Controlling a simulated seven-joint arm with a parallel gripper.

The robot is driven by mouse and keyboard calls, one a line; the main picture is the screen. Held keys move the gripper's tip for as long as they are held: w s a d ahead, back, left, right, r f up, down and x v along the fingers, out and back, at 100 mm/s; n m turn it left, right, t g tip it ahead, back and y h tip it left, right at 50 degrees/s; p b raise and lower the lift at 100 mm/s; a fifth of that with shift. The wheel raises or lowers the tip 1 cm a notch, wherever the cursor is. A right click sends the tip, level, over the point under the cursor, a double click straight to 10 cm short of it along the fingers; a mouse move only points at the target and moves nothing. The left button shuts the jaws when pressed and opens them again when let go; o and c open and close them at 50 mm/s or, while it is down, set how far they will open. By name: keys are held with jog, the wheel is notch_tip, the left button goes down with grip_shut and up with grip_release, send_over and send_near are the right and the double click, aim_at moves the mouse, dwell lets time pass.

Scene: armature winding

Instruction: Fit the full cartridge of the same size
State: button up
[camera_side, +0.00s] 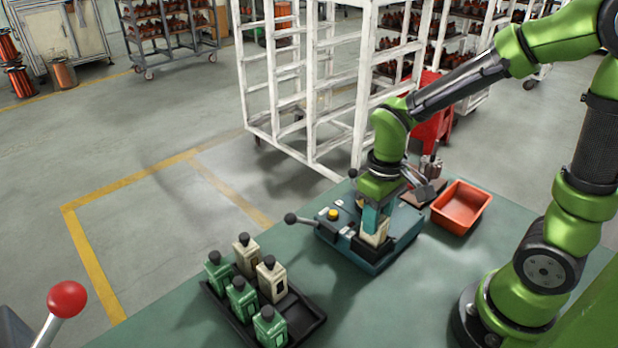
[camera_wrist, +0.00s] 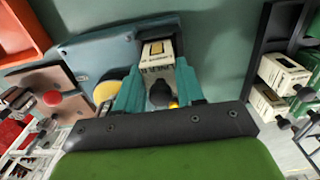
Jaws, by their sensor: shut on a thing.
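My gripper (camera_side: 377,213) is shut on a cream cartridge (camera_side: 376,236) at the blue machine (camera_side: 390,250). In the wrist view the two teal fingers (camera_wrist: 158,88) stand on either side of the cream cartridge (camera_wrist: 156,58), whose black knob points toward the camera. I cannot tell whether the cartridge is fully seated in the machine. A black tray (camera_side: 314,315) at the lower left holds cream cartridges (camera_side: 271,279) and green cartridges (camera_side: 241,298), all upright with black knobs. The cream ones in the tray also show in the wrist view (camera_wrist: 284,72).
An orange-red bin (camera_side: 461,206) stands right of the machine. The machine has a yellow button (camera_side: 333,214) and a black-knobbed lever (camera_side: 291,219). A red-knobbed lever (camera_side: 67,299) is at the lower left. A white rack (camera_side: 318,90) stands behind the table. Green table between tray and machine is clear.

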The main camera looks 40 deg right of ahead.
jog(key=shift+f, duration=0.75)
jog(key=o, duration=1.2)
jog(key=shift+r, duration=2.3)
